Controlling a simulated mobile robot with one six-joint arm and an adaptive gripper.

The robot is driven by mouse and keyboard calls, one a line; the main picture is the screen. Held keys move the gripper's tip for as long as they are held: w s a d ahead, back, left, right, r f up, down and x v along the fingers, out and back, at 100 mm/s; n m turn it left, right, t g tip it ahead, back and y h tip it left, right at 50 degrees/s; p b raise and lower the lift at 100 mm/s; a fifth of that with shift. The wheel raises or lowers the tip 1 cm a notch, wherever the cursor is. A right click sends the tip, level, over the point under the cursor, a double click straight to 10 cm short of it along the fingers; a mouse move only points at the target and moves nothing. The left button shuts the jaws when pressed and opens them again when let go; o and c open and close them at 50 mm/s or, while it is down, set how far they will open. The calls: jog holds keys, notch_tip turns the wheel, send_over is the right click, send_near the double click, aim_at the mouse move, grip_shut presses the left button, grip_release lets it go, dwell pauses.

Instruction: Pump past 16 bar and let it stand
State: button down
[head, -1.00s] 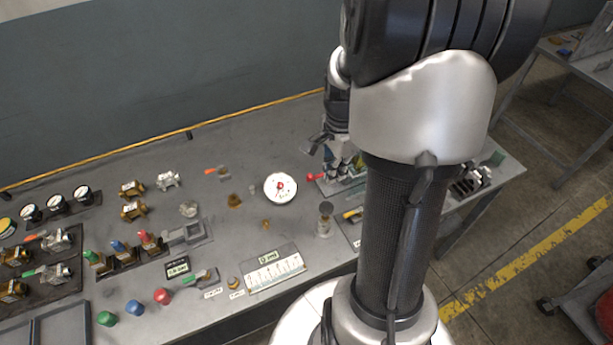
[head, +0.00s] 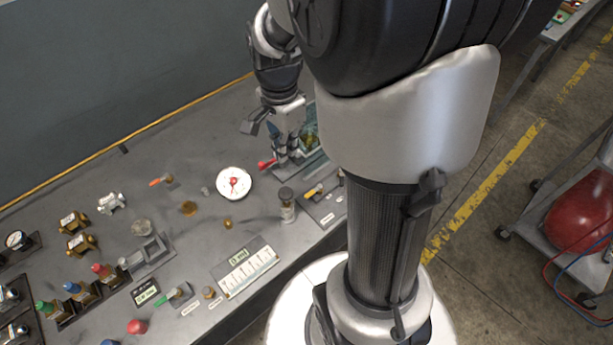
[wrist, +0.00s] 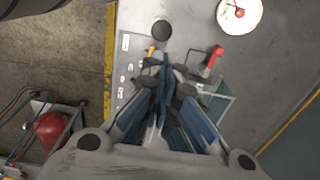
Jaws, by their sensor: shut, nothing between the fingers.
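The round white gauge (head: 234,183) with a red centre faces up on the bench; its reading is too small to make out. It also shows at the top of the wrist view (wrist: 240,14). A red-ended lever (head: 267,164) lies between the gauge and my gripper (head: 287,157). In the wrist view the red lever end (wrist: 213,56) is right of my fingertips (wrist: 166,66), apart from them. My gripper is shut and empty, pointing down over the pump area at the bench's far right. The arm and fingers hide part of the base below.
A yellow lever (head: 314,190) sits on a labelled plate, beside a black-capped cylinder (head: 287,204). A white keyed panel (head: 247,270) lies at the front edge. Valves and coloured knobs fill the left. A cart with a red tank (head: 582,212) stands on the floor at right.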

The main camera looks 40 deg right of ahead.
aim_at(290, 190)
jog(key=shift+a+r, duration=0.1)
dwell(0.3)
notch_tip(290, 190, down, 14)
jog(key=b, duration=0.4)
dwell(0.3)
notch_tip(290, 190, down, 4)
jog(key=b, duration=0.2)
jog(key=shift+b, duration=0.4)
jog(key=shift+s+r, duration=0.1)
jog(key=shift+r, duration=0.05)
notch_tip(290, 190, up, 14)
jog(key=p, duration=0.6)
